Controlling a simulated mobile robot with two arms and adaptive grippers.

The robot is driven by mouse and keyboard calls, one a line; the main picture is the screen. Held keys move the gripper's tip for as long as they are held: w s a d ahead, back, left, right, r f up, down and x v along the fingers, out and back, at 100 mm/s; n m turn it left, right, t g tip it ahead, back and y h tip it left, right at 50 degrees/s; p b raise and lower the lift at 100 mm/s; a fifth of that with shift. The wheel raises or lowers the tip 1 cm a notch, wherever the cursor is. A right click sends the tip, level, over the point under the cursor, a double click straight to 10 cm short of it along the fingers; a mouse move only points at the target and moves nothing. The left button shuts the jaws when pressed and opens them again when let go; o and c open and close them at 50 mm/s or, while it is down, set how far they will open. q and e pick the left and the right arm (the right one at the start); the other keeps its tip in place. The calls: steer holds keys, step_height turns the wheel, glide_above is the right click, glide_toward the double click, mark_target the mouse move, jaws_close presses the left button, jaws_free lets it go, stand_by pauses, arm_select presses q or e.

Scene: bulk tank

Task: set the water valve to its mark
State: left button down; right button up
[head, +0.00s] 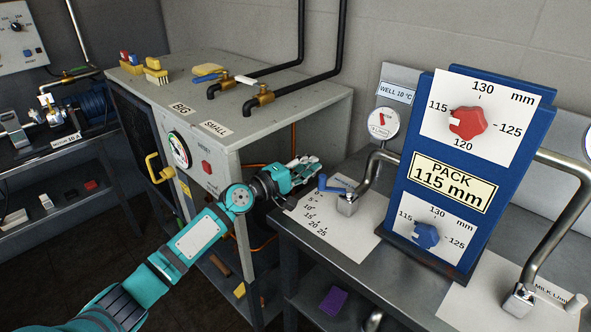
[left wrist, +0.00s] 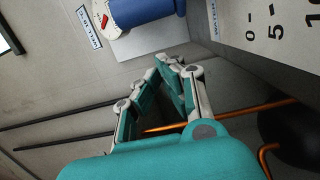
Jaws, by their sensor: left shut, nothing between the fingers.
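The water valve has a blue lever (head: 336,187) on a metal body (head: 347,205), over a white scale plate (head: 345,232) numbered up to 25. The lever points left, toward the low end of the scale; its exact reading is hard to tell. My left gripper (head: 314,163) is shut and empty, just beyond and left of the lever's end, apart from it as far as I can see. In the left wrist view, the shut fingertips (left wrist: 176,62) are below the blue lever (left wrist: 145,10), and part of the scale (left wrist: 268,28) shows at upper right. My right gripper is out of view.
A blue panel (head: 453,178) with red and blue knobs and a "PACK 115 mm" label stands right of the valve. A bent pipe (head: 374,165) and round gauge (head: 384,123) are behind it. A grey cabinet (head: 290,105) stands left, with a gap between.

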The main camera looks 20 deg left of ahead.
arm_select(q)
steer(key=s+p, duration=0.1)
steer(key=s+d+p, duration=0.1)
steer(key=s+p, duration=0.1)
steer(key=shift+s+d+r, duration=0.15)
steer(key=shift+d, duration=0.15)
steer(key=shift+s, duration=0.15)
steer(key=shift+d, duration=0.1)
steer(key=shift+s+d+p, duration=0.15)
steer(key=shift+s+p, duration=0.25)
steer(key=shift+s, duration=0.2)
